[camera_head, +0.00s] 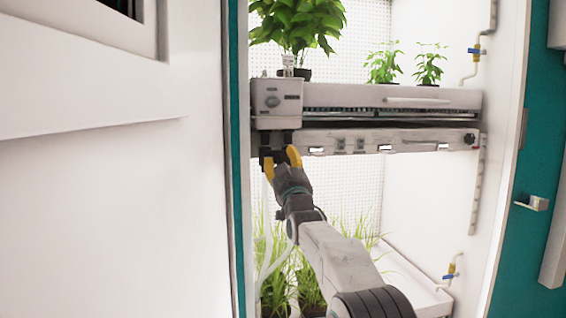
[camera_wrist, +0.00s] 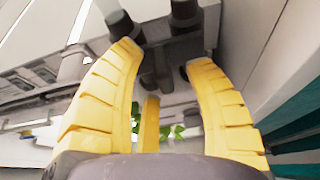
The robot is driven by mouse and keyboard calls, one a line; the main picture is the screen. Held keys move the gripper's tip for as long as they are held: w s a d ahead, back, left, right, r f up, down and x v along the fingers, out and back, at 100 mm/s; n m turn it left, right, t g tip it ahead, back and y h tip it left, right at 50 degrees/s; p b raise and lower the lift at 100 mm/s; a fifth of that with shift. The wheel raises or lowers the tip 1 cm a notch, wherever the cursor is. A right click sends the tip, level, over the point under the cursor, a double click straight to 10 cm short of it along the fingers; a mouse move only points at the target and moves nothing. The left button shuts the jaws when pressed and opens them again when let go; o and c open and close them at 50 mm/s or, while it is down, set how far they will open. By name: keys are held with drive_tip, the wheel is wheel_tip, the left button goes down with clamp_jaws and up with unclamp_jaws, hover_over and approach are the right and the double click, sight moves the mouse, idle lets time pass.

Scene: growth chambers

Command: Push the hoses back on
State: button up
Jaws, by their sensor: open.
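My gripper (camera_head: 281,157) is open, its yellow fingers just below a grey box (camera_head: 277,97) at the shelf's left end. Two dark fittings (camera_head: 287,137) stick out under this box, close above the fingertips. In the wrist view my gripper (camera_wrist: 162,60) has its fingers spread, with dark fittings (camera_wrist: 120,24) near and beyond the tips. I cannot tell whether a finger touches them. A pale hose (camera_head: 281,262) hangs in a curve beside my arm, low in the chamber. Its upper end is hidden behind my arm and gripper. Nothing is clearly held between the fingers.
The shelf (camera_head: 410,141) crosses the chamber, with a large leafy plant (camera_head: 297,25) and small potted plants (camera_head: 383,66) above. Grassy plants (camera_head: 307,285) stand below. The chamber's teal left door frame (camera_head: 238,160) is close to my gripper. Valves (camera_head: 478,50) are on the right wall.

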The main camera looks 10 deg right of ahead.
drive_tip(key=shift+o, duration=0.4)
clamp_jaws()
